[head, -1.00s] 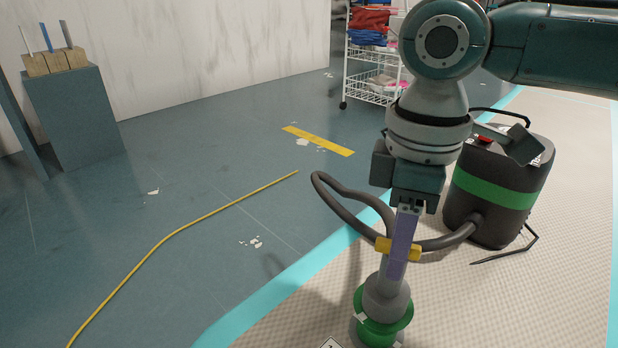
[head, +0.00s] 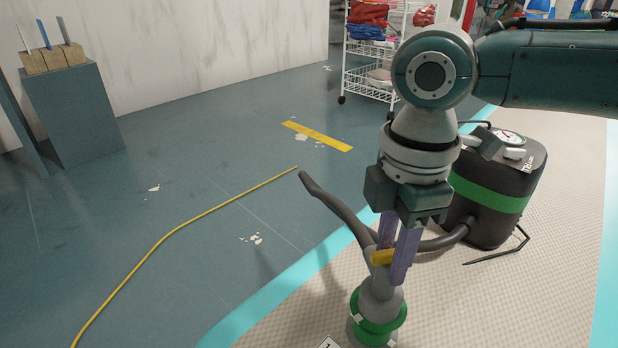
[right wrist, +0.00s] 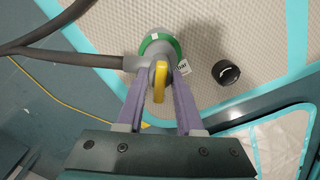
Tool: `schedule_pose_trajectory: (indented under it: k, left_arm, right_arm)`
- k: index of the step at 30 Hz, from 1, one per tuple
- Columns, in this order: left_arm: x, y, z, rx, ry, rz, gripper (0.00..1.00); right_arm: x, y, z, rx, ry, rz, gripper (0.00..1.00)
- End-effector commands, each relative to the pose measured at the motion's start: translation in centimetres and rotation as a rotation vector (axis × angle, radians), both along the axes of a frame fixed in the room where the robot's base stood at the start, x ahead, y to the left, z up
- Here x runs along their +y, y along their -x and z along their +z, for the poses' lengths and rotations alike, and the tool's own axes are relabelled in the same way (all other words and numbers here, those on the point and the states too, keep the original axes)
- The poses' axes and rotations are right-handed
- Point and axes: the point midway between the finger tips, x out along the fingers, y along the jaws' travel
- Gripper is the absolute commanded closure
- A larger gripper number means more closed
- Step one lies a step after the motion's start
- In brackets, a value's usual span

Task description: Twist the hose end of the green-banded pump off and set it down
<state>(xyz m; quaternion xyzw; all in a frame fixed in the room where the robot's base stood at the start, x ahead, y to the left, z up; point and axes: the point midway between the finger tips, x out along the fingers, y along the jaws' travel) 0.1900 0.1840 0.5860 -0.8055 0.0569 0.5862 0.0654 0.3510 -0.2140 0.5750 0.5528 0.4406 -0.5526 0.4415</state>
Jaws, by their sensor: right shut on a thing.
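The green-banded pump (head: 490,212), dark with a dial on top, stands on the pale mat behind my right arm. Its dark hose (head: 340,205) loops out to a grey hose end (head: 382,303) with a yellow handle (head: 382,257). The hose end sits upright on a green-ringed valve (head: 380,330); the right wrist view shows the green ring (right wrist: 160,43) around its base. My right gripper (head: 390,277) is shut on the hose end, its purple fingers on either side of the yellow handle (right wrist: 159,78). My left gripper is not in view.
A round black cap (right wrist: 226,72) lies on the mat beside the valve. A yellow cable (head: 170,233) runs over the dark floor at left. A white wire cart (head: 343,72) stands behind. The mat has a turquoise edge (head: 270,300).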

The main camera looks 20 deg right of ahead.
Motion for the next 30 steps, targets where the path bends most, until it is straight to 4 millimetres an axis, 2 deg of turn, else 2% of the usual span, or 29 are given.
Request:
schedule_pose_trajectory:
  k: [5, 14, 22, 30]
  left_arm:
    - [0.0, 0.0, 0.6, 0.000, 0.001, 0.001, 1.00]
    - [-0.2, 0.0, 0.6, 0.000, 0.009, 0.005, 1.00]
    - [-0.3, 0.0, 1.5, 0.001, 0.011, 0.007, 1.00]
    - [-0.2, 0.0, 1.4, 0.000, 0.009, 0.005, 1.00]
  right_arm:
    - [0.0, 0.0, 0.1, 0.000, 0.000, 0.120, 1.00]
    - [0.0, 0.0, 0.0, 0.000, 0.000, 0.140, 1.00]
    - [0.0, 0.0, 0.1, 0.000, 0.000, 0.347, 1.00]
    - [0.0, 0.0, 0.0, 0.000, -0.001, 0.355, 1.00]
